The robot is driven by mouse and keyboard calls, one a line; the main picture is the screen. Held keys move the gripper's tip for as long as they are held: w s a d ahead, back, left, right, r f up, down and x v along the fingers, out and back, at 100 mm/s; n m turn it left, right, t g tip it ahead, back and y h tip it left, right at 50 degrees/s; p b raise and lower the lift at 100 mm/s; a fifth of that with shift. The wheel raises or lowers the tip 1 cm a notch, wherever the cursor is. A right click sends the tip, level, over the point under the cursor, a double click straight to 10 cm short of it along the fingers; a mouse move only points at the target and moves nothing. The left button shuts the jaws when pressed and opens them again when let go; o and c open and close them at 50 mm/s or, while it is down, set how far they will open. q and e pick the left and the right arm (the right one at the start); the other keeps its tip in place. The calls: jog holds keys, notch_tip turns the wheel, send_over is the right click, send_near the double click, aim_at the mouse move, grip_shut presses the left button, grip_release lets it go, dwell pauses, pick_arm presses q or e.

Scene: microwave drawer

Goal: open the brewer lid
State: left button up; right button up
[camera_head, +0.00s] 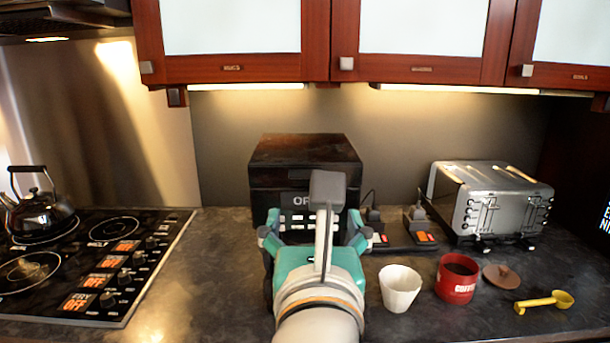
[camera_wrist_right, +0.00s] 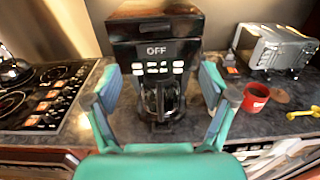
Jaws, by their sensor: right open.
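The brewer (camera_head: 270,180) is a black box-shaped machine against the back wall, with an "OFF" display and several pale buttons; it also shows in the right wrist view (camera_wrist_right: 125,50). Its dark lid (camera_head: 305,149) is flat on top and looks shut. A glass carafe (camera_wrist_right: 160,101) stands in the brewer's lower front in the right wrist view. My right gripper (camera_head: 316,232) is open and empty, in front of the brewer and below its lid, and it hides the brewer's lower part in the head view. My left gripper is not in view.
A white cup (camera_head: 400,289), a red coffee tin (camera_head: 456,282), a brown disc (camera_head: 502,276) and a yellow scoop (camera_head: 544,301) are at the right front. A toaster (camera_head: 490,200) stands behind them. A stove (camera_head: 85,265) with a kettle (camera_head: 40,215) is at left. Cabinets (camera_head: 420,68) hang above.

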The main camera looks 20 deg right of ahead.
aim_at(306, 177)
jog(key=p+x, duration=0.1)
jog(key=x, duration=0.4)
jog(key=p+x, duration=0.1)
jog(key=x, duration=0.4)
jog(key=p+x, duration=0.1)
jog(key=x, duration=0.4)
jog(key=shift+w+a+p, duration=0.25)
jog(key=shift+w+p, duration=0.15)
